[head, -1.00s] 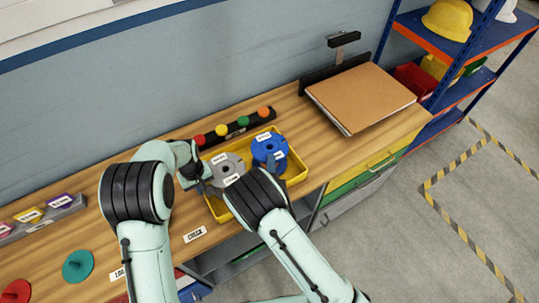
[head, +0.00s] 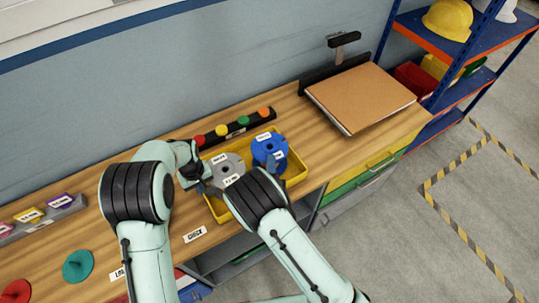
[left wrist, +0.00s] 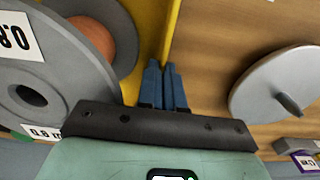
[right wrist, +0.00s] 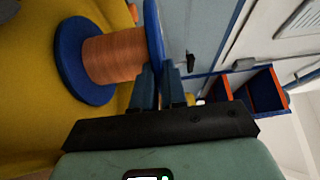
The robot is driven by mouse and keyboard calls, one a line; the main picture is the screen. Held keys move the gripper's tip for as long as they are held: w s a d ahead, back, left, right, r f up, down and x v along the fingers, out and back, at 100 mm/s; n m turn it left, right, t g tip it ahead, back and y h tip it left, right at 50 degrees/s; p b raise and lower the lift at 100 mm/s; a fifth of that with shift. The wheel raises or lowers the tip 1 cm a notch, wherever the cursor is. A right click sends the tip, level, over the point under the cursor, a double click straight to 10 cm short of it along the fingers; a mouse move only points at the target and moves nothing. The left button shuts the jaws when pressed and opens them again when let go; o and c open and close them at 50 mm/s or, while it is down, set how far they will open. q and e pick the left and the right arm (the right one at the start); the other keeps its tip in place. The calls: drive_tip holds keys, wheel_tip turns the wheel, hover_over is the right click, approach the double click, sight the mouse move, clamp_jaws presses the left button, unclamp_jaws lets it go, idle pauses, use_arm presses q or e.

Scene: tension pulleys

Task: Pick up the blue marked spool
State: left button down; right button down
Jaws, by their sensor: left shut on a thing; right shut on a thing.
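The blue spool (head: 265,147) stands in a yellow tray (head: 298,179) beside a grey spool (head: 228,163). White labels lie on both spools. In the right wrist view the blue spool (right wrist: 70,55) carries copper-coloured wire, and my right gripper (right wrist: 158,70) is shut on the edge of its near flange. In the head view my right gripper (head: 274,167) is partly hidden by its arm. My left gripper (head: 204,187) is at the tray's left side. In the left wrist view its fingers (left wrist: 164,70) are shut on the yellow tray wall (left wrist: 172,30), beside the grey spool (left wrist: 75,80).
A rack with several coloured knobs (head: 236,128) lies behind the tray. A brown board (head: 360,97) rests on the bench to the right. Green (head: 78,265) and red (head: 16,291) discs with pegs are at the left. The bench between the discs and tray holds my left arm.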

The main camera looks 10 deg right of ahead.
use_arm(q)
drive_tip(key=shift+w+r, duration=0.1)
use_arm(e)
drive_tip(key=shift+r, duration=0.2)
idle(0.4)
wheel_tip(320, 180, up, 10)
idle(0.5)
use_arm(q)
drive_tip(key=c, duration=1.2)
unclamp_jaws()
use_arm(e)
drive_tip(key=shift+f, duration=0.1)
use_arm(q)
wheel_tip(320, 180, up, 12)
